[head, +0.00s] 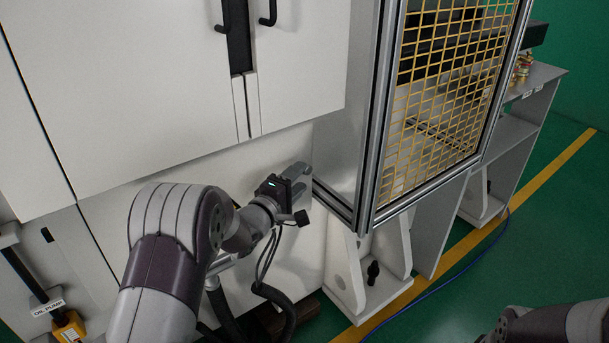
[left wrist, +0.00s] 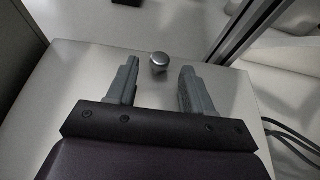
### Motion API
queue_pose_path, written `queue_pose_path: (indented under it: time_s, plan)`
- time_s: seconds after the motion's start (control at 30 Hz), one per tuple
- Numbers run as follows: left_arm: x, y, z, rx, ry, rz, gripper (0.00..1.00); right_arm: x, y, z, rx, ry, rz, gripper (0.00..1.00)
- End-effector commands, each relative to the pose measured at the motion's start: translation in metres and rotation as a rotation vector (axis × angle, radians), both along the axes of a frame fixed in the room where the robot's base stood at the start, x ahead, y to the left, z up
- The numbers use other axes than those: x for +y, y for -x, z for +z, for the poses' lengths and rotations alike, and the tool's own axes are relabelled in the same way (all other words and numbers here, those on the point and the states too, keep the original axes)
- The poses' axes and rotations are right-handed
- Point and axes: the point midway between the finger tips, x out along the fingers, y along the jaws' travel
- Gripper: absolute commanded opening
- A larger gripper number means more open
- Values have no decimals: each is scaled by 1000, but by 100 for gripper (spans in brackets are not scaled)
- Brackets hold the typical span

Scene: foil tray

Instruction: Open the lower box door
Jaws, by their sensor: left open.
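The lower box door is a plain white panel (head: 225,184) below the upper cabinet doors in the head view. It also fills much of the left wrist view as a pale surface (left wrist: 60,85). A small round metal knob (left wrist: 158,62) stands out from it. My left gripper (head: 303,171) is at the right part of the panel. In the left wrist view its fingers (left wrist: 159,72) are open, one on each side of the knob, near the fingertips. I cannot tell whether either finger touches it. The knob is hidden behind the gripper in the head view. My right gripper is out of view.
Upper white doors (head: 165,75) with black handles hang above. A metal-framed yellow mesh guard (head: 450,95) stands close to the right of my left gripper. A yellow box (head: 70,328) is at lower left. Green floor (head: 540,235) is open at right.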

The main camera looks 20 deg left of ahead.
Motion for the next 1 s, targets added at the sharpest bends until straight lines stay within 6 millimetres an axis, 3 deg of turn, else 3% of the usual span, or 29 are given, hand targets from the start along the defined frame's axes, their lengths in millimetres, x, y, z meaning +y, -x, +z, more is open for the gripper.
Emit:
queue_pose_path:
  time_s: [0.2,0.53,0.7,1.0]
  plan:
    - [-8,-27,-1,1,0,0,51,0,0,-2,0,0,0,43]
    - [-9,-32,0,1,0,1,51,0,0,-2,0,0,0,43]
    - [-9,-31,0,1,-1,1,0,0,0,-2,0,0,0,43]
    - [-15,-31,1,2,-1,-18,0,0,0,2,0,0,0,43]
